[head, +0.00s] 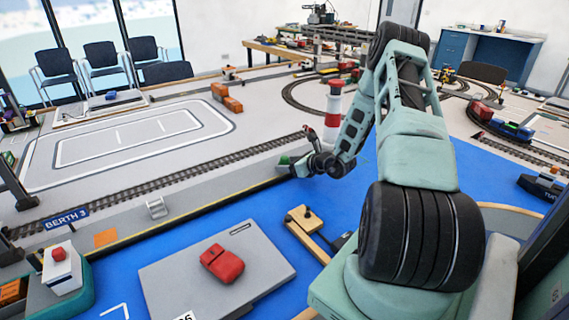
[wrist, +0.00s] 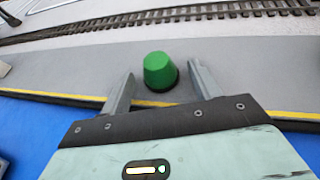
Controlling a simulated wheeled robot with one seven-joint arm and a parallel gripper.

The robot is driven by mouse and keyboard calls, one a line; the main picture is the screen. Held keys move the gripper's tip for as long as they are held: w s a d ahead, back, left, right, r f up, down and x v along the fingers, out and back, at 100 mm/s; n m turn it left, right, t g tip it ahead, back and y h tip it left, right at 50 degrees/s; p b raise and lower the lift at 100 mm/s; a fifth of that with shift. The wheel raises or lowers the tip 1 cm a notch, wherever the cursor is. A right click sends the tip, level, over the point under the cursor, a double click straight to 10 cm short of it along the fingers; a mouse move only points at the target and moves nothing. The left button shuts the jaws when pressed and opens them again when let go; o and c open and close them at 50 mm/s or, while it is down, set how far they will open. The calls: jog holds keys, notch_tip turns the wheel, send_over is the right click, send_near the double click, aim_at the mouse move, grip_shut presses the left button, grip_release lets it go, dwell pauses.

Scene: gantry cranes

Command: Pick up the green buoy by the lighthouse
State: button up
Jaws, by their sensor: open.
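The green buoy (wrist: 159,71) stands on the grey quay in the wrist view, just beyond and between my fingertips. It is a small green tapered shape with a dark base. My gripper (wrist: 160,85) is open, with one finger on each side of the near part of the buoy. I cannot tell whether either finger touches it. In the head view a bit of green (head: 284,160) shows at my gripper (head: 285,168), near the quay edge.
A railway track (wrist: 140,25) runs along the quay beyond the buoy. A yellow line (head: 200,212) marks the quay edge above the blue floor. An orange block (head: 226,97) sits farther back.

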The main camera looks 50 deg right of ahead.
jog(key=c, duration=1.1)
